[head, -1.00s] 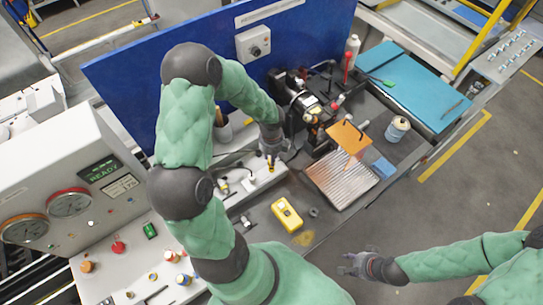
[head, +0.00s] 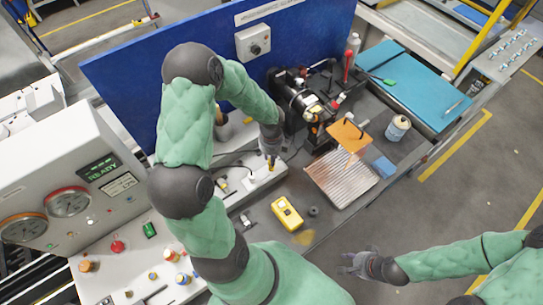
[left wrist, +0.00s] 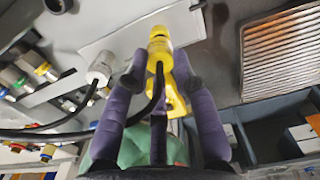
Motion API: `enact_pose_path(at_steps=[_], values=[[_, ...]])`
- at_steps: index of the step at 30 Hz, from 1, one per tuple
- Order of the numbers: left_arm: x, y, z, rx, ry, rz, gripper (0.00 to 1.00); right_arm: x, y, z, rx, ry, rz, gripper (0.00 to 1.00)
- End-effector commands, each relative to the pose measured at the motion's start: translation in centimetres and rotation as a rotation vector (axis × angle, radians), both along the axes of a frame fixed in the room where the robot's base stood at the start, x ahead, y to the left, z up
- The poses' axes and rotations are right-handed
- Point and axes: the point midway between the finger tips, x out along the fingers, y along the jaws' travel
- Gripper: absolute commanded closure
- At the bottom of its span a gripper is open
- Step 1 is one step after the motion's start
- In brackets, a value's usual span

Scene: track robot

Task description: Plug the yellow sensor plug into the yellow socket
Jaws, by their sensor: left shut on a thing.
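My left gripper (left wrist: 160,75) is shut on the yellow plug (left wrist: 160,42), which sits between its purple fingers in the left wrist view. A black cable runs from the plug back past the gripper and off to the left. In the head view the left gripper (head: 271,155) is above the white strip on the bench, with a bit of yellow at its tip. A yellow-ringed socket (left wrist: 42,69) shows at the left of the left wrist view, beside a green-ringed one (left wrist: 20,83); the plug is apart from it. My right gripper (head: 357,262) looks open and empty, off the bench.
A white cabled connector (left wrist: 98,72) stands left of the gripper. A yellow meter (head: 287,213) lies on the dark bench near a ribbed metal plate (head: 341,178). A gauge panel (head: 75,190) stands at left, a blue board (head: 130,95) behind.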

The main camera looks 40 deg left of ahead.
Motion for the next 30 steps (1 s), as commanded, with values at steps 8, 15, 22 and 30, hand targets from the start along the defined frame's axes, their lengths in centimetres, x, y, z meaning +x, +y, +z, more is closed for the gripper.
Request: enact_pose_path(at_steps=[8, 15, 22, 30], values=[[0.0, 0.0, -0.7, 0.000, 0.000, 0.000, 1.00, 0.0, 0.0, -0.5, 0.000, 0.000, 0.000, 0.60], [0.0, 0.0, -1.2, 0.000, 0.000, 0.000, 1.00, 0.0, 0.0, -0.9, 0.000, 0.000, 0.000, 0.60], [0.0, 0.0, -1.7, 0.000, 0.000, 0.000, 1.00, 0.0, 0.0, -1.3, 0.000, 0.000, 0.000, 0.60], [0.0, 0.0, -1.6, 0.000, 0.000, 0.000, 0.45, 0.0, 0.0, -1.2, 0.000, 0.000, 0.000, 0.60]])
